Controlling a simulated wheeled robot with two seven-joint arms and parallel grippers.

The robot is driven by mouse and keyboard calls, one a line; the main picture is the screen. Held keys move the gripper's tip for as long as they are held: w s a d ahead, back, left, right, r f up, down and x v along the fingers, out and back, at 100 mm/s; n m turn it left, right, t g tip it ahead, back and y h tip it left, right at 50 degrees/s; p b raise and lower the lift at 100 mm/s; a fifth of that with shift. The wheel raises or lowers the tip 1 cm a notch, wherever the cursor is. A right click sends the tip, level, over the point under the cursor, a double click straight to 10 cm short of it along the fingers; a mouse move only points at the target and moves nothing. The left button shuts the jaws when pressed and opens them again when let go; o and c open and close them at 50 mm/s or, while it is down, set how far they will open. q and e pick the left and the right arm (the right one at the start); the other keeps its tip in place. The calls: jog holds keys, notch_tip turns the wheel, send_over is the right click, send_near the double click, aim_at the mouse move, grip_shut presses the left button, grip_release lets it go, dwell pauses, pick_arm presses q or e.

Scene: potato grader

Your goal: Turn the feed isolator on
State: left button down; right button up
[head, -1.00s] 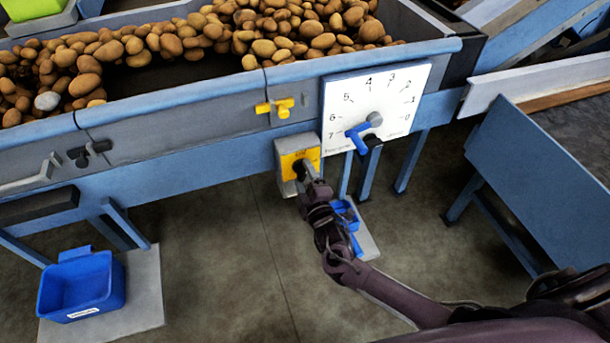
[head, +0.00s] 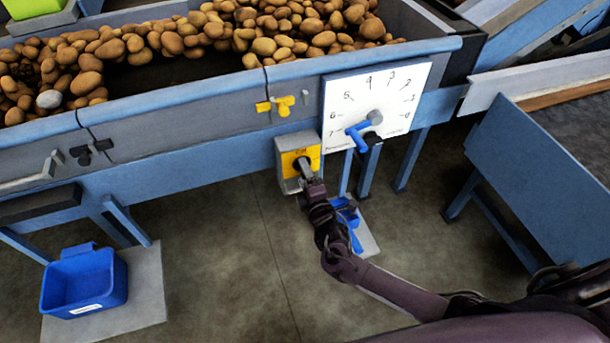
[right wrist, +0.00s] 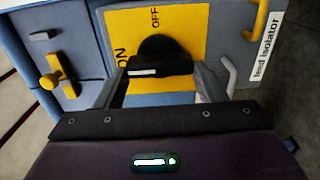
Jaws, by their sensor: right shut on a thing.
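The feed isolator is a grey box with a yellow plate (head: 312,155) on the front rail of the blue machine. In the right wrist view its yellow plate (right wrist: 190,22) carries the words ON at the left and OFF at the top. Its black knob (right wrist: 165,50) has a bar handle with a white mark at the end near ON. My right gripper (right wrist: 160,75) is shut on this knob, with one finger on each side. In the head view the gripper (head: 304,172) partly covers the knob. My left gripper is not in view.
A white dial plate (head: 400,85) with a blue pointer handle (head: 358,137) is just right of the isolator. A yellow valve handle (head: 275,105) is above it.

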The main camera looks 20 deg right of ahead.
jog(key=shift+f, duration=0.1)
jog(key=o, duration=1)
jog(key=s, duration=0.8)
jog(key=shift+d, duration=0.1)
jog(key=shift+w, duration=0.1)
